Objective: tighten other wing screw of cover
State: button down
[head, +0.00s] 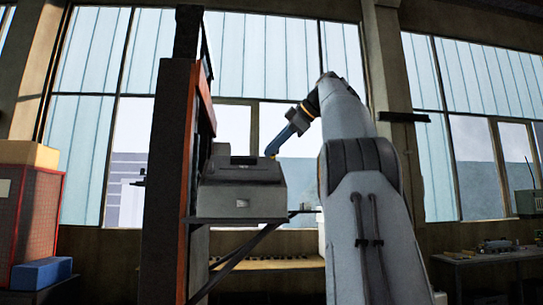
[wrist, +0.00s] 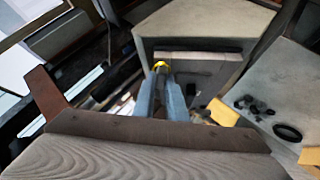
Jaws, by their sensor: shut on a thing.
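A grey housing (head: 242,200) stands on a bracket shelf in the head view. Its cover (head: 255,172) is on the sloped upper front. In the wrist view the cover (wrist: 205,68) shows below a dark slot in the housing (wrist: 205,22). A yellow wing screw (wrist: 160,65) sits at the cover's left upper corner in the wrist view. My gripper (wrist: 161,76), with blue fingers, is shut on this screw. My gripper (head: 274,152) also shows at the housing's right upper edge in the head view. The fingers hide part of the screw. The other screw cannot be made out.
A grey surface (wrist: 262,88) at right in the wrist view bears a black ring (wrist: 288,133), several small dark parts and yellow pieces. A dark post (head: 165,150) stands left of the housing. A workbench (head: 487,255) is at far right.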

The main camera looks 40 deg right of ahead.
jog(key=m+b, duration=0.1)
jog(key=b, duration=0.1)
jog(key=m+t+h+b, duration=0.1)
jog(key=shift+f+m+b, duration=0.25)
jog(key=shift+m+b, duration=0.05)
jog(key=shift+b, duration=0.1)
jog(key=shift+r+t, duration=0.15)
jog(key=shift+t, duration=0.15)
jog(key=shift+m+h+b, duration=0.3)
jog(key=shift+m+b, duration=0.1)
jog(key=shift+b, duration=0.05)
jog(key=shift+f+m+t+h+b, duration=0.2)
jog(key=shift+m+t+h+b, duration=0.15)
jog(key=shift+m+b, duration=0.6)
jog(key=m+h+b, duration=0.1)
jog(key=m+b, duration=0.1)
jog(key=b, duration=0.1)
jog(key=shift+t+h, duration=0.25)
jog(key=shift+t, duration=0.1)
jog(key=shift+d+r+m, duration=0.1)
jog(key=shift+r+m, duration=0.05)
jog(key=shift+m, duration=0.3)
